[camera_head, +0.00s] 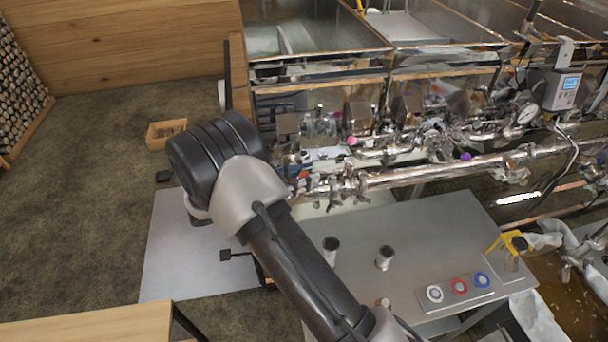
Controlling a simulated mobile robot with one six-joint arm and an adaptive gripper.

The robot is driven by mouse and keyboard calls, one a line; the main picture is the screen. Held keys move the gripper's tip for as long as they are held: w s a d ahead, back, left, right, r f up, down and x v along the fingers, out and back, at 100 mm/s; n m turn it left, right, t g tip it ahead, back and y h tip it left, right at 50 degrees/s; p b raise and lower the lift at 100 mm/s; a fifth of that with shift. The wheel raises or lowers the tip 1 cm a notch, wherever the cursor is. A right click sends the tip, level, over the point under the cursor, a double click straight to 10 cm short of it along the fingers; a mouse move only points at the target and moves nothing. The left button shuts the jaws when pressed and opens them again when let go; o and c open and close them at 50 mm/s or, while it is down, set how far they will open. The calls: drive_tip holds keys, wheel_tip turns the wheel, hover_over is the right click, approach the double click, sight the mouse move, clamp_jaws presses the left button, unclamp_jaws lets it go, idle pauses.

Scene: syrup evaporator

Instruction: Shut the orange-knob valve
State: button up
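I cannot make out a clearly orange knob. A small reddish-orange spot (303,174) shows at the left end of the steel pipe, just right of my arm, but I cannot tell if it is the valve's knob. A pink knob (352,140) and a purple knob (466,156) sit on the pipework in front of the evaporator. My black and grey arm covers the area left of the pipe end. My gripper cannot be made out; it is hidden behind the arm or out of view.
A steel table (440,240) stands below the pipes with small metal cups (384,258), round coloured discs (459,286) and a yellow-handled item (500,243). A digital controller (562,88) hangs at the right. A wooden box (166,133) is on the floor behind my arm.

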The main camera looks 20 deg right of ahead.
clamp_jaws()
